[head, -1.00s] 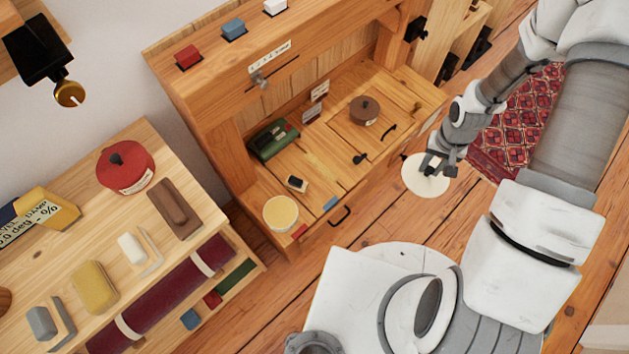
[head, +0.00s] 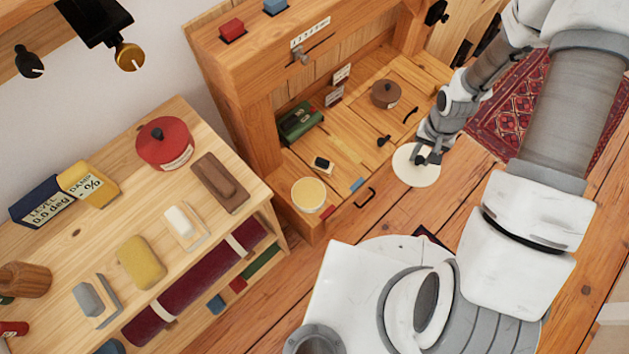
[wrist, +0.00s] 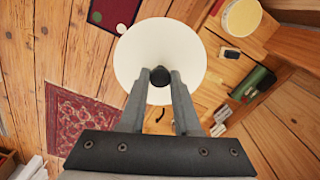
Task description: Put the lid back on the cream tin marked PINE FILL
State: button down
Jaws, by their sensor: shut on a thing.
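A round cream lid (head: 416,168) hangs from my gripper (head: 428,154) above the floor, in front of the wooden desk. In the wrist view my gripper (wrist: 160,80) is shut on the lid's dark knob, and the pale lid (wrist: 155,45) spreads flat beyond the fingertips. A round cream tin (head: 309,193) stands at the near left corner of the desk top, with its pale yellow top facing up. It also shows at the upper right of the wrist view (wrist: 242,18). Its marking cannot be read. The lid is apart from the tin, to its right in the head view.
The desk (head: 345,165) also holds a brown lidded pot (head: 386,94), a green box-like object (head: 300,122) and small items near the tin. A side table (head: 75,245) at left holds a red lidded tin (head: 164,143) and several blocks. Open floor lies before the desk.

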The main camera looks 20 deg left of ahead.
jog(key=shift+s+a+f+m+b, duration=0.95)
jog(key=shift+a+f+m+b, duration=1.4)
jog(key=shift+a+f+b, duration=1.85)
jog(key=shift+s+a+f+m+b, duration=0.9)
jog(key=shift+a+f+m+b, duration=1.9)
jog(key=shift+a+f, duration=2.4)
jog(key=shift+s+a+f+m+b, duration=0.95)
jog(key=shift+a+f+m+b, duration=1)
jog(key=shift+a+f+b, duration=2.65)
jog(key=shift+f, duration=0.35)
jog(key=shift+a+f+b, duration=0.2)
jog(key=shift+f, duration=0.3)
jog(key=shift+f+b, duration=0.15)
jog(key=shift+b, duration=0.6)
jog(key=shift+c, duration=0.3)
grip_release()
